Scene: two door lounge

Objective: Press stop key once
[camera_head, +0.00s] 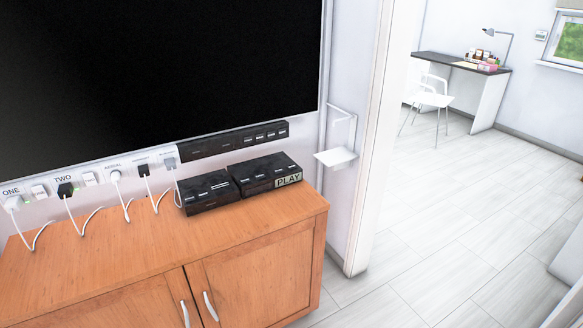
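Two black boxes with small light-marked keys on top stand side by side on a wooden cabinet. The left black box (207,193) has no readable label. A black strip (233,141) with several small white-marked keys is fixed below the dark screen. I cannot make out which key is the stop key; the markings are too small. Neither of my grippers is in view.
The wooden cabinet (120,268) has two doors with white handles. A wall panel of sockets (90,179) with plugs and cables is behind it. The large screen (150,70) hangs above. A white bracket shelf (335,157) sticks out near the doorway. Open floor (440,230) lies right.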

